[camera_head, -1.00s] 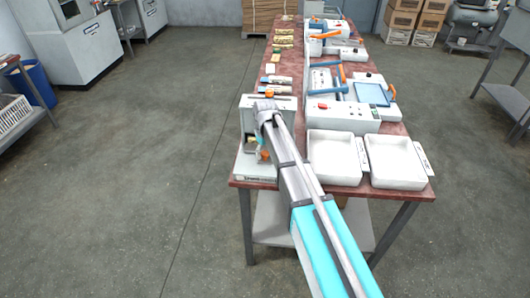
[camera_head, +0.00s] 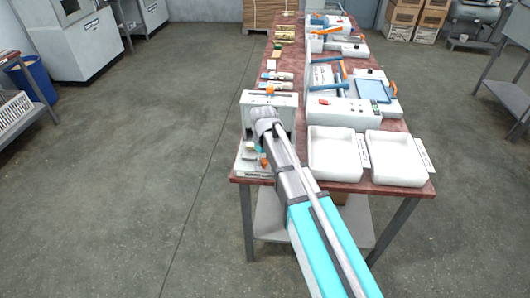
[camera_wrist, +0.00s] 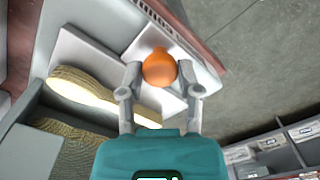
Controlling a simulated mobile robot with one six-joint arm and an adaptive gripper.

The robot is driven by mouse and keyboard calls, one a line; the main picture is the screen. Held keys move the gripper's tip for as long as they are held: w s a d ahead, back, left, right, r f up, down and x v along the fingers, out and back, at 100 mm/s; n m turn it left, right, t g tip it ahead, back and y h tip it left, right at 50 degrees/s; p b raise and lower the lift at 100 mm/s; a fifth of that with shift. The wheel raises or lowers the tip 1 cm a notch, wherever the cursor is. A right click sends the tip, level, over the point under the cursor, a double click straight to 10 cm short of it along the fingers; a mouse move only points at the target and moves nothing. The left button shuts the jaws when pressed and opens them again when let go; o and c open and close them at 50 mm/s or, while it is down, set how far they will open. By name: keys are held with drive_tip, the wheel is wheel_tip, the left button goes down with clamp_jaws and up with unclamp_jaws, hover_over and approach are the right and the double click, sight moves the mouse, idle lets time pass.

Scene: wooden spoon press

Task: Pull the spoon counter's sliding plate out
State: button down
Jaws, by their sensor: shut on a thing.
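The spoon counter (camera_head: 256,101) is a white machine at the near left corner of the red-brown table. Its orange knob (camera_wrist: 159,68) stands on the pale sliding plate (camera_wrist: 143,45) in the wrist view; the knob also shows low at the machine's front in the head view (camera_head: 264,161). My gripper (camera_wrist: 160,75) is shut on this knob, one finger on each side. My arm hides much of the counter's front in the head view.
Two white trays (camera_head: 311,169) stand at the table's near edge, right of my arm. A white control box (camera_head: 340,111) and blue-handled presses are behind them. Small packs (camera_head: 277,76) lie along the table's left side. The floor (camera_head: 150,200) left of the table is clear.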

drive_tip(key=shift+s, duration=0.4)
drive_tip(key=shift+c, duration=1.5)
unclamp_jaws()
drive_tip(key=shift+w, duration=0.1)
drive_tip(key=shift+w, duration=0.1)
